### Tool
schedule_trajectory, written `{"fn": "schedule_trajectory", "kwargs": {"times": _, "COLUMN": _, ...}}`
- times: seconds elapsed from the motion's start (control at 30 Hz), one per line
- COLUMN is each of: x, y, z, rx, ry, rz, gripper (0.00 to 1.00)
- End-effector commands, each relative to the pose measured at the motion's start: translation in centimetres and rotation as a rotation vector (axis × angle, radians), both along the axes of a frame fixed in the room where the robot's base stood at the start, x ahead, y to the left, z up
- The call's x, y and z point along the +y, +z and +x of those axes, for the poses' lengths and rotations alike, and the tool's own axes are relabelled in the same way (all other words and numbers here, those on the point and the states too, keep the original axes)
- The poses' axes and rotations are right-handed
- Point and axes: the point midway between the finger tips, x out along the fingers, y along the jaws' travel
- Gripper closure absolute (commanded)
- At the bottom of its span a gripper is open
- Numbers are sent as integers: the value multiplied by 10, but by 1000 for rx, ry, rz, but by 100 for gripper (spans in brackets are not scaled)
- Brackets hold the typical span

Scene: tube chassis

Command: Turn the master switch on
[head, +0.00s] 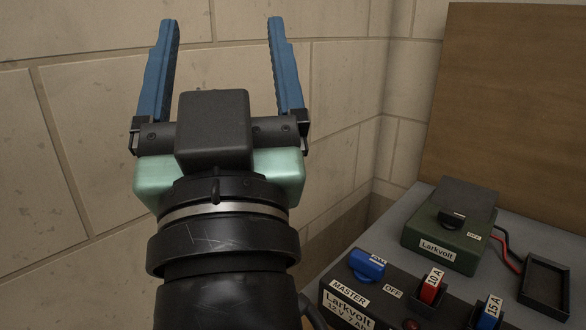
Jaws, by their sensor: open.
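The master switch is a blue knob (367,266) on top of a black box (395,290) at the lower right of the head view. A MASTER label lies in front of the knob, an OFF label to its right, and a partly hidden label, seemingly ON, behind it. I cannot tell for sure which label the knob points to. My gripper (221,22) is raised in front of the wall, up and left of the box. Its two blue fingers are wide apart with nothing between them, and it is well clear of the knob.
The black box carries a red 10A fuse (432,287) and a blue 15A fuse (488,313), right of the knob. Behind stands a green Larkvolt box (435,232) with red and black wires. A black tray (546,288) lies at right. Walls close the back.

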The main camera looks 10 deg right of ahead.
Motion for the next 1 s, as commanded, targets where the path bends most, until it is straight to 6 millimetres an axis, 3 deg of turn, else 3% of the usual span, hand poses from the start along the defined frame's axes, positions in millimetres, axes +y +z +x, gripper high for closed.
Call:
{"fn": "schedule_trajectory", "kwargs": {"times": 0.03, "x": 0, "y": 26, "z": 6, "rx": 27, "ry": 0, "rz": 0, "gripper": 15}}
{"fn": "schedule_trajectory", "kwargs": {"times": 0.3, "x": 0, "y": 72, "z": 31, "rx": 169, "ry": 0, "rz": 0, "gripper": 15}}
{"fn": "schedule_trajectory", "kwargs": {"times": 0.7, "x": 0, "y": 134, "z": 63, "rx": 386, "ry": 4, "rz": 5, "gripper": 15}}
{"fn": "schedule_trajectory", "kwargs": {"times": 1.0, "x": 2, "y": 164, "z": 88, "rx": 604, "ry": 31, "rz": 41, "gripper": 15}}
